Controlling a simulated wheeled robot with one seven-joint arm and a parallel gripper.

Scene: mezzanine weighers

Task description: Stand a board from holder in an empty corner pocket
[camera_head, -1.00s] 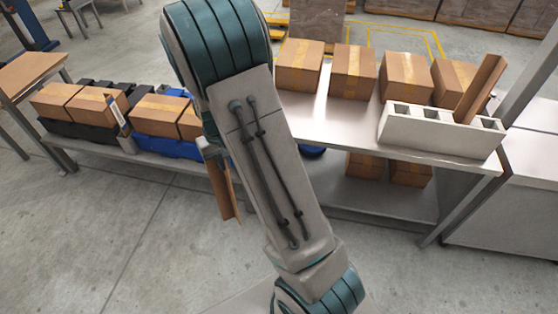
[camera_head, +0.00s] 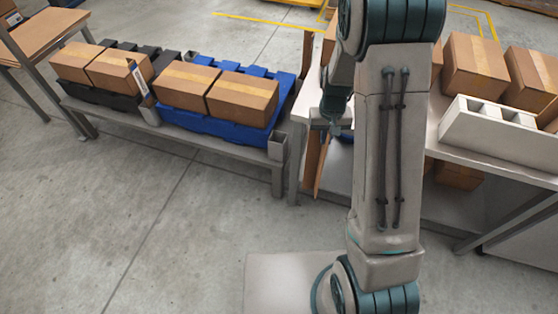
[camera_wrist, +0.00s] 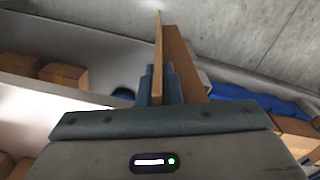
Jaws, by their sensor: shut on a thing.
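My gripper (camera_head: 332,128) is shut on a long brown L-shaped board (camera_head: 317,165), held upright left of my forearm. In the wrist view the board (camera_wrist: 183,62) rises between the fingers (camera_wrist: 158,88). A blue pallet (camera_head: 200,122) carries two cartons on the low bench. A grey square corner pocket (camera_head: 277,148) at its near right corner looks empty. Another grey pocket (camera_head: 190,57) shows at the back. An upright strip (camera_head: 138,80) stands at the near left corner.
A black pallet (camera_head: 100,92) with two cartons is left of the blue one. Several cartons (camera_head: 475,65) stand on the right bench behind the holder. The right bench's leg (camera_head: 293,165) is close to the held board. Concrete floor in front is clear.

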